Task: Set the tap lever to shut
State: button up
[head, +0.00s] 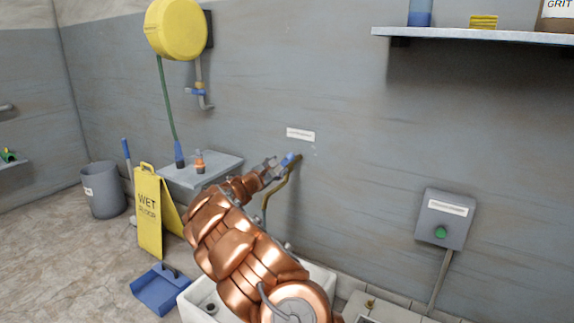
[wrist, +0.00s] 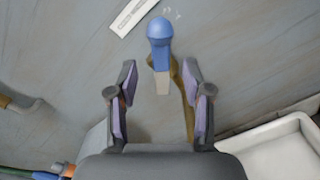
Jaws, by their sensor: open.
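The tap lever (head: 289,158) is blue and sits at the top of a brass pipe (head: 283,184) on the grey wall. In the wrist view the lever (wrist: 160,32) shows a rounded blue end above and a pale grey end below. My gripper (head: 270,171) is at the lever in the head view, partly overlapping it. In the wrist view my gripper (wrist: 159,85) is open, one finger on each side. The grey end appears between the fingertips with gaps on both sides; the blue end lies beyond them. The lever's pivot is not clear.
A white label (head: 300,134) is on the wall above the lever. A white basin (head: 318,275) is below. A hose reel (head: 176,28) has another blue-handled valve (head: 197,92).

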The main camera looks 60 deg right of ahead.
aim_at(286, 161)
jog(key=d, duration=0.4)
jog(key=shift+d+f+b, duration=0.15)
jog(key=shift+d+b, duration=0.05)
jog(key=shift+b, duration=0.1)
jog(key=shift+d, duration=1)
jog(key=shift+c, duration=0.2)
grip_shut()
